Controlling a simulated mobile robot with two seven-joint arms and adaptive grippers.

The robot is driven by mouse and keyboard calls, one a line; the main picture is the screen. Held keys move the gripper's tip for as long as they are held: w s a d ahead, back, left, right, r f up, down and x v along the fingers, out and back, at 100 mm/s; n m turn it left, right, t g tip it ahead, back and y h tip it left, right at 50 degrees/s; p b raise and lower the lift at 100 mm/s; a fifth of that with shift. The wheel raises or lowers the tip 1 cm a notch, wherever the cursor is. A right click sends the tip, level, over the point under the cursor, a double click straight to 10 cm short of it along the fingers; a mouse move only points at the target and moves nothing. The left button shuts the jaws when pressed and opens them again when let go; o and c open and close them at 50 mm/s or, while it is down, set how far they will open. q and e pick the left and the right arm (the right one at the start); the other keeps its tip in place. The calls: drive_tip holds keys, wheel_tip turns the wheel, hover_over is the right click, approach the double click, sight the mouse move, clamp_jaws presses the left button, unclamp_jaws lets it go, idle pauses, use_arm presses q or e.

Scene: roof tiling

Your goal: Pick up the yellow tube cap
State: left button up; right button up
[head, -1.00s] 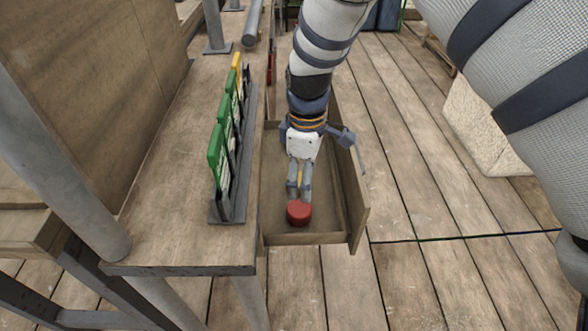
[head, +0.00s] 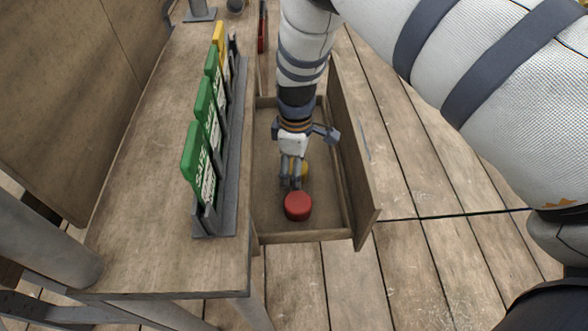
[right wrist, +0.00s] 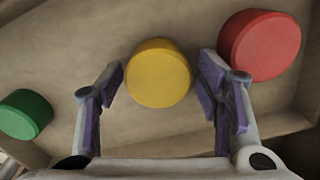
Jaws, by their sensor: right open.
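The yellow tube cap (right wrist: 158,73) is a round disc on the drawer floor. In the right wrist view it lies between and a little beyond the spread fingertips of my right gripper (right wrist: 161,82), close to the right finger. In the head view the yellow cap (head: 304,169) is partly hidden behind my right gripper (head: 291,183), which reaches down into the drawer. The right gripper is open and holds nothing. My left gripper is not in either view.
A green cap (right wrist: 25,114) lies at the left in the wrist view. The open drawer (head: 300,237) has wooden walls close around the gripper.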

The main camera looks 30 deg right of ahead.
drive_tip(key=shift+f, duration=0.4)
drive_tip(key=shift+w, duration=0.1)
drive_tip(key=c, duration=0.6)
drive_tip(key=shift+r, duration=0.15)
